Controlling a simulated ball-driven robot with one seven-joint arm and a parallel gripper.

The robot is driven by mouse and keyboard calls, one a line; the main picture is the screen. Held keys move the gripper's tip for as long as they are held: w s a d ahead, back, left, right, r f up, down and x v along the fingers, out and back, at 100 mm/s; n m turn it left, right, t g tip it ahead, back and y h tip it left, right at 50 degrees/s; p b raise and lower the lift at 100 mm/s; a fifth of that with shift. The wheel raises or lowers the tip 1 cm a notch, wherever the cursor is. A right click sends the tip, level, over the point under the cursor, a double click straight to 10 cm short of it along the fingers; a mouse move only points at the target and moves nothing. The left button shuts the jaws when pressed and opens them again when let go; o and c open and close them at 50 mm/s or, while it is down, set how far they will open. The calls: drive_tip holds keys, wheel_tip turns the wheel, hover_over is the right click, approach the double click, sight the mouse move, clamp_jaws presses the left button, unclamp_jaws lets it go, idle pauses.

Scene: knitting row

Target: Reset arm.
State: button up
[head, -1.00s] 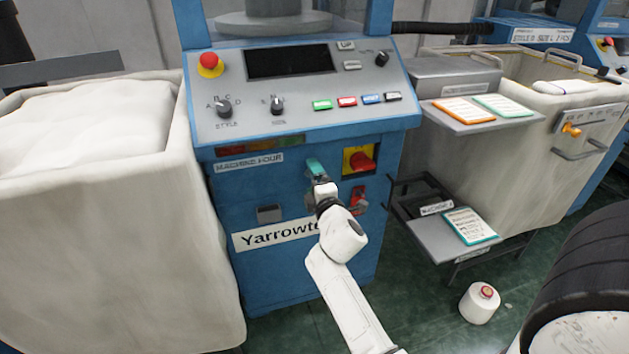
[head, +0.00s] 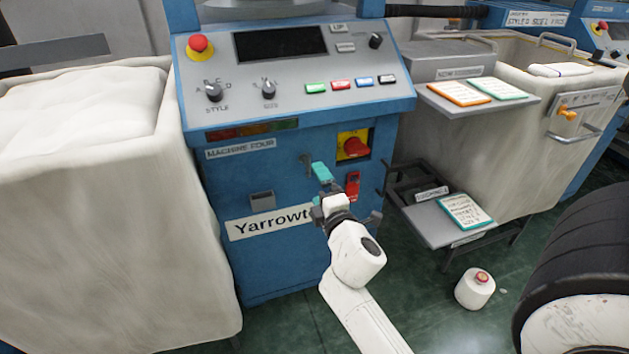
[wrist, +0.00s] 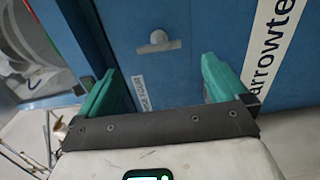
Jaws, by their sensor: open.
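My gripper (head: 322,174) has teal fingertips and is in front of the lower blue face of the machine (head: 280,260), beside the red rotary switch (head: 355,146). In the wrist view my gripper (wrist: 160,86) has its two teal fingers wide apart with nothing between them. My white arm reaches up from the bottom of the head view, slightly bent. A small grey fitting (wrist: 158,42) on the blue panel shows beyond the fingers. Part of the Yarrowtech-style name label (head: 268,222) is hidden behind my gripper.
A large cream bin (head: 195,215) stands close on the left. On the right are a grey shelf (head: 425,228) with a card, another cream bin (head: 520,140), and a yarn cone (head: 475,289) on the green floor. A dark tyre-like wheel fills the lower right.

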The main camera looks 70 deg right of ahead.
drive_tip(key=shift+s+a, duration=0.5)
drive_tip(key=shift+a, duration=0.05)
drive_tip(key=s+a+f+m+g+y, duration=0.1)
drive_tip(key=a+f+m+g+y, duration=0.3)
drive_tip(key=a+f+m, duration=0.4)
drive_tip(key=s+a+f+g+y, duration=0.3)
drive_tip(key=s+a+f+y, duration=0.2)
drive_tip(key=a, duration=0.5)
drive_tip(key=s+a+f+g+y, duration=0.4)
drive_tip(key=s+a+f, duration=0.15)
drive_tip(key=a, duration=0.35)
wheel_tip(320, 180, up, 19)
drive_tip(key=w+p, duration=0.1)
drive_tip(key=p, duration=1.8)
drive_tip(key=shift+r+m, duration=0.15)
drive_tip(key=shift+m, duration=0.25)
drive_tip(key=shift+a, duration=0.1)
